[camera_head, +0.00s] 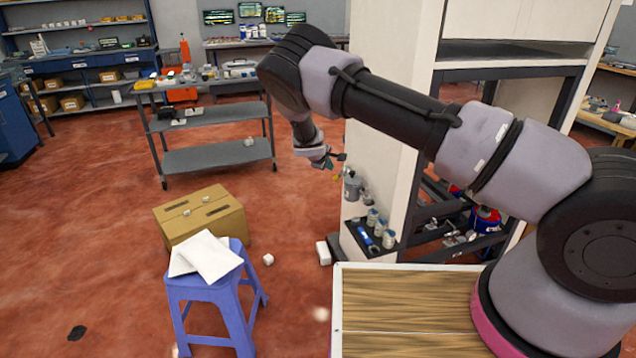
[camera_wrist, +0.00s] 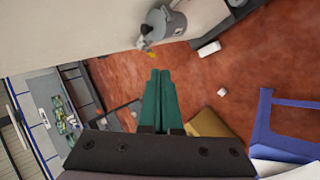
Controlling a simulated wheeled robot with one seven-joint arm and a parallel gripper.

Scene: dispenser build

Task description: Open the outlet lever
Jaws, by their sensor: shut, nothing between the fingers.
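A grey cylindrical dispenser (camera_wrist: 166,24) is fixed to the white cabinet side in the wrist view, with a small yellow outlet lever (camera_wrist: 149,50) at its lower end. The dispenser (camera_head: 352,187) also shows in the head view beside the cabinet, with a small yellow part beside it near my wrist. My gripper (camera_wrist: 160,72) has green fingers that are closed together and empty. The fingertips point toward the lever and appear a short way from it, apart. In the head view my gripper (camera_head: 328,163) is small and partly hidden by my wrist.
The white cabinet (camera_head: 375,165) stands close at the right. A black shelf below the dispenser holds several jars and a blue item (camera_head: 364,237). A blue stool (camera_head: 215,290) and a cardboard box (camera_head: 205,213) stand at left.

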